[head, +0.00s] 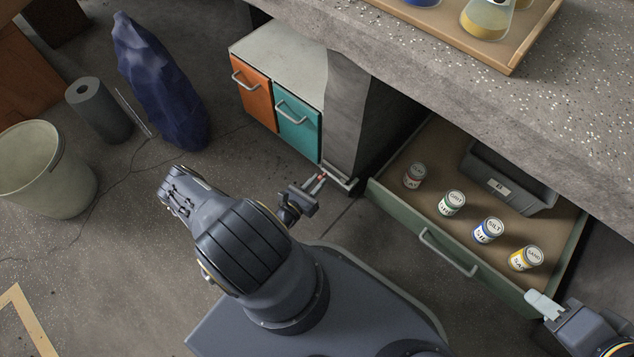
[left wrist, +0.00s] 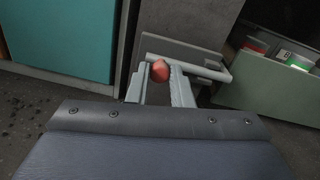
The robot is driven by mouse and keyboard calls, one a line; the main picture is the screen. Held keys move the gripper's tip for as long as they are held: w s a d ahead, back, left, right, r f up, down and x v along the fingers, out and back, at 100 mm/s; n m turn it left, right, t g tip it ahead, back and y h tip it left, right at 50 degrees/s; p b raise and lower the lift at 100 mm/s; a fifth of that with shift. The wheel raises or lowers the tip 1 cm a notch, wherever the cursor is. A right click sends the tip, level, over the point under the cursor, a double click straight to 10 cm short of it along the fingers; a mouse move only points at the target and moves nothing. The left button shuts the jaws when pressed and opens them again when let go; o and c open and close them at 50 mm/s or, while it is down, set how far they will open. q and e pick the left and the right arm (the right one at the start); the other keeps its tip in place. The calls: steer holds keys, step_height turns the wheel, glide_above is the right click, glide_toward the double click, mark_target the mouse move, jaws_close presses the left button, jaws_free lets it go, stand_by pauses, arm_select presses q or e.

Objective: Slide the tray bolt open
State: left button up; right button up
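The bolt is a pale grey bar (head: 341,182) low at the foot of the grey bench pillar, beside the open drawer. In the left wrist view the bar (left wrist: 204,70) runs across a grey plate and carries a red knob (left wrist: 160,71). My left gripper (head: 318,184) is at the bolt.
The open green drawer (head: 408,217) holds several small cans and a dark grey bin (head: 507,182). An orange-and-teal cabinet (head: 277,62) stands left of the pillar. A wooden tray (head: 513,65) with jars is on the bench top. A bucket (head: 45,172) stands on the floor.

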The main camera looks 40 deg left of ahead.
arm_select(q)
steer(key=o, duration=0.4)
steer(key=shift+a, duration=0.55)
steer(key=shift+o, duration=0.2)
steer(key=shift+d, duration=0.1)
steer(key=s+p, duration=0.2)
steer(key=s, duration=0.5)
steer(key=shift+s, duration=0.4)
